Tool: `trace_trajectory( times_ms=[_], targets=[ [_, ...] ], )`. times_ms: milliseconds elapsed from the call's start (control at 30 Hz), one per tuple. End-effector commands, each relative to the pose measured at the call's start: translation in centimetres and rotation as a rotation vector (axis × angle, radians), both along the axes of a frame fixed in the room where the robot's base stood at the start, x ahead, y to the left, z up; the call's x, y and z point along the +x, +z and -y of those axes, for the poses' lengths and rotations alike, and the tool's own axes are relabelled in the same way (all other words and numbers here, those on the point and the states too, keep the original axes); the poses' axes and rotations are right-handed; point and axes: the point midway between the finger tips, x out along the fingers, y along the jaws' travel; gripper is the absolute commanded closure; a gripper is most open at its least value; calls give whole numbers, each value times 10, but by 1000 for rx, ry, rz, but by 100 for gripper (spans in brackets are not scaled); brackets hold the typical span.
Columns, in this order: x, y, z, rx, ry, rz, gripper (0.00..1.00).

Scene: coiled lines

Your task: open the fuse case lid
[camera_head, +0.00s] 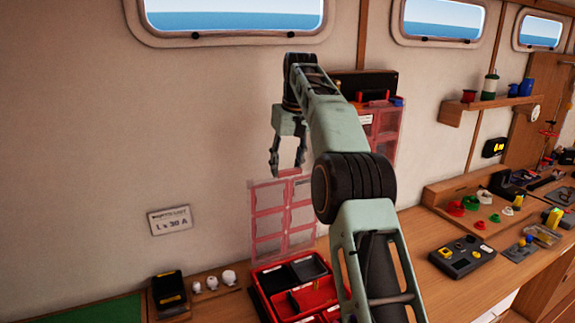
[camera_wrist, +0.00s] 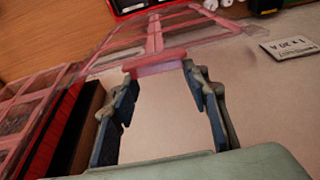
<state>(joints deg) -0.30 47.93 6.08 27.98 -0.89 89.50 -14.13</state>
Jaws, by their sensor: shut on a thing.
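The fuse case is a red open box with dark compartments (camera_head: 262,301) on the bench, partly behind my arm. Its clear, pink-framed lid (camera_head: 254,222) stands about upright at the back of the box, near the wall. My gripper (camera_head: 287,172) is at the lid's top edge, pointing down. In the wrist view, my gripper (camera_wrist: 157,68) has its fingers on the two ends of a pink tab (camera_wrist: 155,66) on the lid (camera_wrist: 152,36). The fingers are spread by the tab's width. Part of the box also shows in the wrist view (camera_wrist: 128,7).
A second pink-framed clear panel (camera_head: 386,128) stands behind my arm, with a black box (camera_head: 384,85) near it. A wall label (camera_head: 170,220) is at left. A black device (camera_head: 168,294) and white knobs (camera_head: 228,277) stand left of the case. A black control box (camera_head: 462,256) lies right.

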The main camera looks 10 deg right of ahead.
Motion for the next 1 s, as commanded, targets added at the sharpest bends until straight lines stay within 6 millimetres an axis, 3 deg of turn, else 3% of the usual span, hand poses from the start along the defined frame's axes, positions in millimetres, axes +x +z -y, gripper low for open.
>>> trace_trajectory(
  times_ms=[200,233,400,767,1000],
  targets=[
    [0,-7,0,-1,1,-10,100],
    [0,-7,0,-2,1,-11,57],
    [0,-5,0,-2,0,-8,39],
    [0,0,0,-1,0,-2,39],
    [-5,18,2,0,0,-1,39]
  ],
)
